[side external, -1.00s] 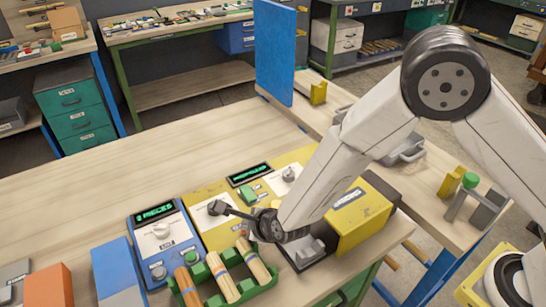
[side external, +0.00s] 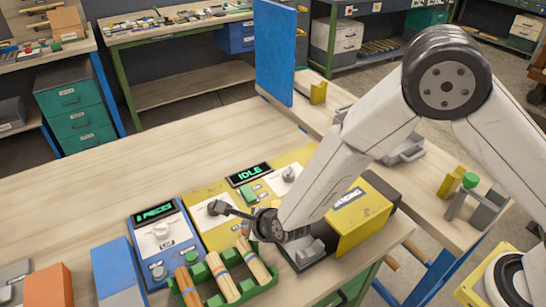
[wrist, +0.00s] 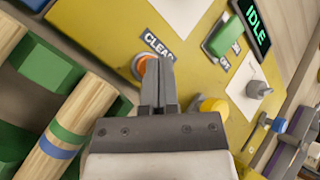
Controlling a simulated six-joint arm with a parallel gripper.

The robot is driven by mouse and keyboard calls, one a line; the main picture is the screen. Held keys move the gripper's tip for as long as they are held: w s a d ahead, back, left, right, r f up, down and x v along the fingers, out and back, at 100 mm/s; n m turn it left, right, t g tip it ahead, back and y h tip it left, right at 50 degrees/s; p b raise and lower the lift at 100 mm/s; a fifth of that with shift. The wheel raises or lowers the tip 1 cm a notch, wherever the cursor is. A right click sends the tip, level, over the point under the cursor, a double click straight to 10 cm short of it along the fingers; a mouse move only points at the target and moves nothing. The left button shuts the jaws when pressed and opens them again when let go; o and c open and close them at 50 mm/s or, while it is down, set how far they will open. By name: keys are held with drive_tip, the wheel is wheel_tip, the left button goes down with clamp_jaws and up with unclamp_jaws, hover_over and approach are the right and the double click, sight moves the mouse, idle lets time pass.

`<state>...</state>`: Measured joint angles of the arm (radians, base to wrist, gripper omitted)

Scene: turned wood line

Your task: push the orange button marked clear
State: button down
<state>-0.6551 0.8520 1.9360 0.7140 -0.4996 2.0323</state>
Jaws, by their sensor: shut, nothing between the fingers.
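The orange button (wrist: 139,66) sits on a yellow panel (wrist: 95,22) in the wrist view, beside a label reading CLEAR (wrist: 158,44). My gripper (wrist: 160,62) is shut and empty, and its fingertips overlap the right part of the button in that view. I cannot tell whether they touch it or how far it is pressed. In the side view the yellow panel (side external: 222,236) is partly covered by my arm, and I cannot make out the orange button there. The panel's display reads IDLE (side external: 249,174).
A green rack (side external: 257,290) with several striped wooden handles stands close in front of the panel. A green button (wrist: 223,36), a yellow knob (wrist: 212,105) and a grey knob (wrist: 258,89) are nearby. A blue unit (side external: 180,252) with a display stands to the left.

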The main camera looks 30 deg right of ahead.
drive_tip(key=shift+r, duration=0.55)
drive_tip(key=shift+r, duration=0.15)
drive_tip(key=shift+r, duration=2.4)
drive_tip(key=shift+d, duration=0.1)
